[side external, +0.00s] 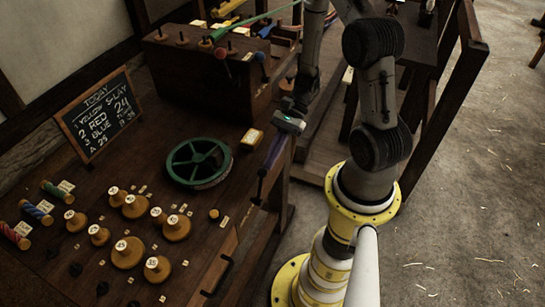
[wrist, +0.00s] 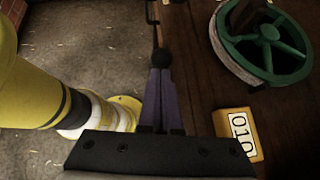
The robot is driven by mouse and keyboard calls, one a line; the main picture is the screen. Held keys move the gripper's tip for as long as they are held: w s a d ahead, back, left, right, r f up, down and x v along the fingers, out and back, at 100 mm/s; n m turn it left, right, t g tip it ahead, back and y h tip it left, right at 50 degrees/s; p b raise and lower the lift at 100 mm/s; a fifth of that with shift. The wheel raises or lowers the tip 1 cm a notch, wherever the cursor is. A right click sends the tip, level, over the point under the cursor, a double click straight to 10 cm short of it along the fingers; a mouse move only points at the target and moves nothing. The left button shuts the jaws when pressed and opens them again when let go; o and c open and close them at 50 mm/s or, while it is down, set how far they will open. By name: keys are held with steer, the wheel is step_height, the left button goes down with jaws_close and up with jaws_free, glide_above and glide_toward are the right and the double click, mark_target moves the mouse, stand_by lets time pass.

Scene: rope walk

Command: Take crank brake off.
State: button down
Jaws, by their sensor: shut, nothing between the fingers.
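A thin dark lever with a black ball knob (side external: 262,172) stands at the table's right edge; no label shows that it is the crank brake. The knob (wrist: 162,59) also shows in the wrist view, straight ahead of the fingertips. My gripper (side external: 265,164) points down along the table edge, with its long purple-grey fingers closed together and empty. In the wrist view the fingertips (wrist: 161,70) reach the knob or sit just beside it; I cannot tell whether they touch.
A wooden box (side external: 200,80) with red and blue ball knobs stands behind. Numbered wooden pegs (side external: 128,253) fill the front left.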

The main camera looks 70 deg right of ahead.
steer(key=shift+a, duration=0.1)
steer(key=a+h, duration=0.1)
steer(key=a, duration=0.1)
steer(key=a+r+h, duration=0.1)
steer(key=a, duration=0.1)
steer(key=a+r+h, duration=0.1)
steer(key=a+h, duration=0.1)
steer(key=shift+r, duration=0.2)
steer(key=shift+a, duration=1.45)
step_height(320, 180, up, 12)
glide_above(262, 169)
steer(key=s, duration=0.3)
steer(key=shift+w+d, duration=0.2)
